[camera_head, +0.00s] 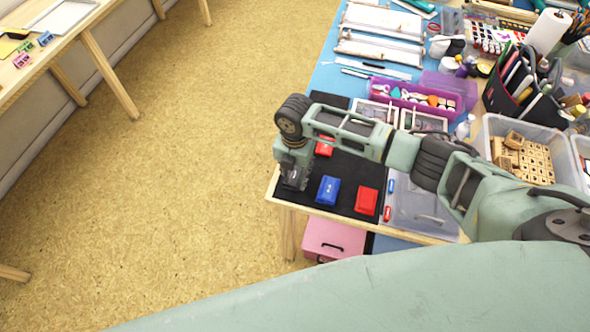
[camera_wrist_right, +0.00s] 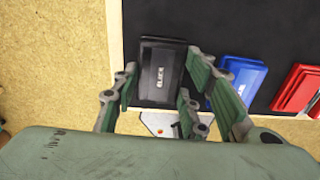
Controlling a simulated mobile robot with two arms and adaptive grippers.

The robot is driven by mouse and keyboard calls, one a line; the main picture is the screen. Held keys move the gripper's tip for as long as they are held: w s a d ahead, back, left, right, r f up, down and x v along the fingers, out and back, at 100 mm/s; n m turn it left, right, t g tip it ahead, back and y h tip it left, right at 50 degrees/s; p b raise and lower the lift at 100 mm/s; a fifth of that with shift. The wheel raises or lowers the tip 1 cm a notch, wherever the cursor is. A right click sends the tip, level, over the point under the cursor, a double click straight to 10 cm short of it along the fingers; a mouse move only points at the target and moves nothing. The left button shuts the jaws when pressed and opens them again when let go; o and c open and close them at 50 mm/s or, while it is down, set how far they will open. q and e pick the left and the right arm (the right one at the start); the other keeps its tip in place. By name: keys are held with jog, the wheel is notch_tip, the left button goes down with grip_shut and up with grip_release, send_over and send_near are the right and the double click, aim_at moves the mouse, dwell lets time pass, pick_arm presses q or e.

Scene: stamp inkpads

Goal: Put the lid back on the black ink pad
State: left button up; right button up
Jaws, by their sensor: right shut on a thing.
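A flat black lid (camera_wrist_right: 160,70) with a pale printed label faces up in the right wrist view, between the fingers of my right gripper. My right gripper (camera_head: 293,182) is shut on it, low over the near left corner of the black mat (camera_head: 351,171). In the right wrist view the fingers (camera_wrist_right: 158,92) flank its sides. The black ink pad's base cannot be told apart from the lid; it may be hidden below it. My left gripper is not in view.
A blue ink pad (camera_head: 328,190) and a red one (camera_head: 367,201) lie to the right on the mat. Another red piece (camera_head: 324,147) is partly behind my arm. The table edge is close. A clear bin of wooden stamps (camera_head: 522,156) stands further right.

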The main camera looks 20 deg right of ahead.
dwell(0.3)
jog(key=o, duration=1)
jog(key=shift+c, duration=0.2)
jog(key=shift+o, duration=0.5)
jog(key=o, duration=0.3)
jog(key=shift+r, duration=0.1)
jog(key=shift+r+p, duration=3.45)
jog(key=shift+c, duration=0.4)
